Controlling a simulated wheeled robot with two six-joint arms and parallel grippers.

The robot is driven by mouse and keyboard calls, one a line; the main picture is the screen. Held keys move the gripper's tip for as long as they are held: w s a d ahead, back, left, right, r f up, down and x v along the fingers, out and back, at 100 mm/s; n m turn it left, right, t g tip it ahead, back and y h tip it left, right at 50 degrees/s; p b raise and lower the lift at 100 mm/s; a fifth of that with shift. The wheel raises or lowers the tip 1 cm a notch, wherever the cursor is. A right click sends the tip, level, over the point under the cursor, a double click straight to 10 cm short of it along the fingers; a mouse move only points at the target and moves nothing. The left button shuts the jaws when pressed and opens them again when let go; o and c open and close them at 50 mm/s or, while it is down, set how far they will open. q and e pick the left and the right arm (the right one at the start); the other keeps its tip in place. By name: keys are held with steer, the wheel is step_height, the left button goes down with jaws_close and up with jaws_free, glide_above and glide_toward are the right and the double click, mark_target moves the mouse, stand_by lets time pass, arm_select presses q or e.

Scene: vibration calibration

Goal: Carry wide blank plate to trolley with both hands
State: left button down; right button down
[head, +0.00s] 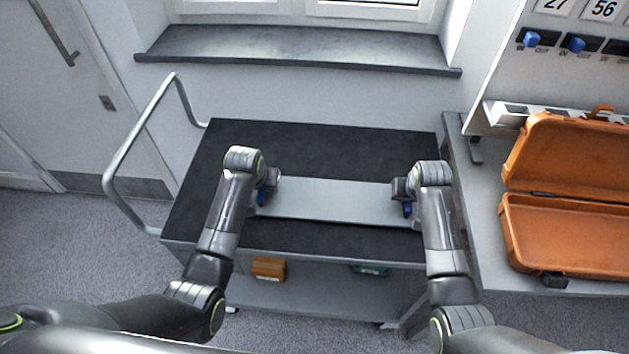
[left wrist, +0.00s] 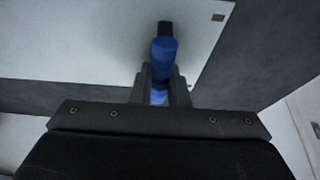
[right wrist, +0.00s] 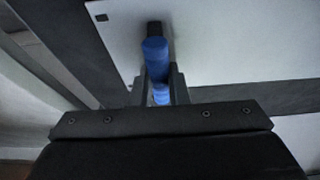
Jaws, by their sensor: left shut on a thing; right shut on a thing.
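The wide blank plate (head: 330,201) is a flat light-grey panel with a blue handle near each end. It lies level over the dark top of the trolley (head: 300,143); I cannot tell whether it touches the top. My left gripper (head: 266,195) is shut on the left blue handle, which shows in the left wrist view (left wrist: 163,58). My right gripper (head: 406,203) is shut on the right blue handle, seen in the right wrist view (right wrist: 155,60). The plate also fills much of both wrist views (left wrist: 90,40) (right wrist: 235,40).
The trolley has a rail handle (head: 140,150) at left and a lower shelf with an orange-brown box (head: 268,268) and a teal item (head: 370,270). A bench with an open orange case (head: 570,235) stands at right. A window sill (head: 300,48) runs behind.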

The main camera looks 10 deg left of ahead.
arm_select(q)
steer(key=shift+f+b, duration=0.35)
steer(key=shift+f, duration=0.1)
arm_select(e)
steer(key=shift+f, duration=0.45)
arm_select(q)
steer(key=c, duration=1.4)
jaws_free()
arm_select(e)
steer(key=c, duration=1.4)
jaws_free()
arm_select(q)
steer(key=v, duration=1.2)
arm_select(e)
steer(key=v, duration=1.2)
arm_select(q)
steer(key=shift+s, duration=0.1)
arm_select(e)
steer(key=shift+s, duration=0.1)
